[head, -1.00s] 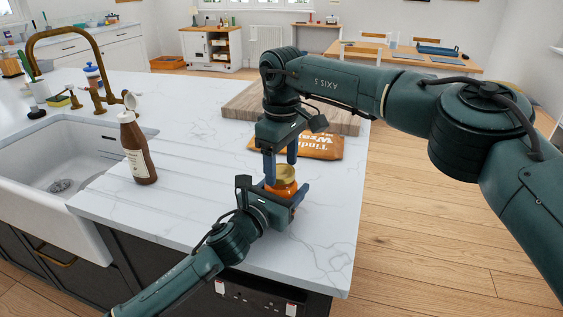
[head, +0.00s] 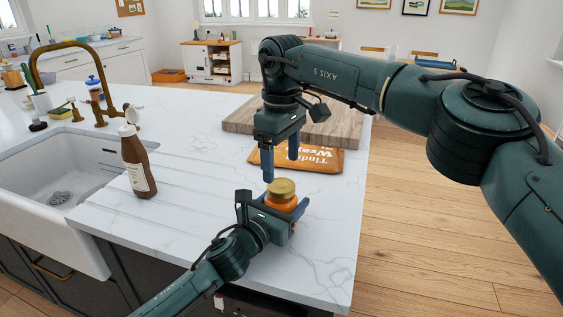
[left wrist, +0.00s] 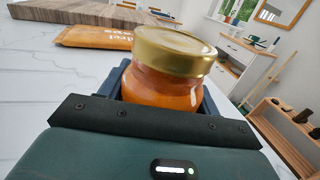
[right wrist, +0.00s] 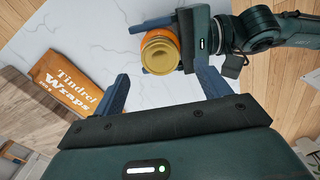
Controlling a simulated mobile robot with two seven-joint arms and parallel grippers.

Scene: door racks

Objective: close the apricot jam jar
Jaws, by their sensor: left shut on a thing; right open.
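The apricot jam jar (head: 279,202) is an orange glass jar with a gold lid (head: 282,187) on its mouth. It stands upright near the counter's right front part, and it also shows close up in the left wrist view (left wrist: 165,88). My left gripper (head: 283,207) is shut on the jar's body from the front. My right gripper (head: 280,166) is open and empty, above the jar and a little behind it, fingers pointing down. In the right wrist view the gold lid (right wrist: 160,55) lies beyond the fingertips. I cannot tell how tightly the lid sits.
An orange wraps packet (head: 310,157) lies behind the jar, in front of a wooden board (head: 240,120). A brown bottle (head: 137,165) stands to the left, beside the sink (head: 50,160). The marble counter (head: 215,215) is clear left of the jar.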

